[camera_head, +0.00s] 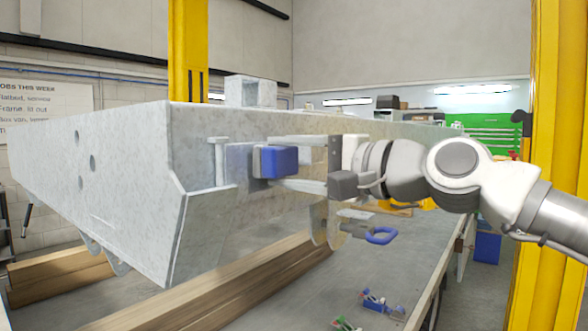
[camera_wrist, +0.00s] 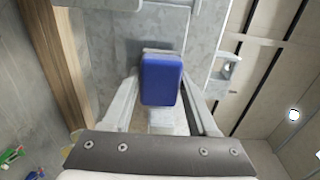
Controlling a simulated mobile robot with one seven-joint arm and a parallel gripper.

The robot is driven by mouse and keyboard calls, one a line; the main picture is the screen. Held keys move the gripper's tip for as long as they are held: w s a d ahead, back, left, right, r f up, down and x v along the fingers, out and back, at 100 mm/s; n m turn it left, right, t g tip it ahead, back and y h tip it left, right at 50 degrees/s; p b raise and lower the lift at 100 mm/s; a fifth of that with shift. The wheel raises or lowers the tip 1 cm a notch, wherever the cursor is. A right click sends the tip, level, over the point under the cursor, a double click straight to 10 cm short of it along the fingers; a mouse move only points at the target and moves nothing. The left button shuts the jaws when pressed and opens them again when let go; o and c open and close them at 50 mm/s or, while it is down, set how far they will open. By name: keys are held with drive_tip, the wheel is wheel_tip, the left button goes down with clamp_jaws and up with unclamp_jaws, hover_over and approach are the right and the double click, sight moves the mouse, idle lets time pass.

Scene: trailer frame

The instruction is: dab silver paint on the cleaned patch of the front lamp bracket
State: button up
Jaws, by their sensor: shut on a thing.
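My gripper (camera_head: 284,163) is shut on a blue block-like tool (camera_head: 276,161), whose pale edge faces the steel frame. In the wrist view the blue tool (camera_wrist: 162,80) sits between my two fingers. The grey trailer frame (camera_head: 120,160) stands in front of me. A smooth, darker grey patch (camera_head: 238,162) on its end face lies just left of the tool; the tool partly hides it. I cannot tell whether the tool touches the patch. No silver paint is clearly visible.
Timber beams (camera_head: 235,285) lie under the frame. A blue-handled item (camera_head: 380,235) and small coloured things (camera_head: 374,300) lie on the grey surface below my arm. A yellow post (camera_head: 553,130) stands close by my arm at right. A green tool cabinet (camera_head: 490,135) is behind.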

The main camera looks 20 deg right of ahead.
drive_tip(key=shift+s+a, duration=0.4)
drive_tip(key=shift+a, duration=0.25)
drive_tip(key=shift+s, duration=0.1)
drive_tip(key=shift+b+v, duration=0.75)
drive_tip(key=shift+v, duration=2.15)
drive_tip(key=shift+d, duration=0.1)
drive_tip(key=b+v, duration=0.1)
drive_tip(key=v, duration=0.2)
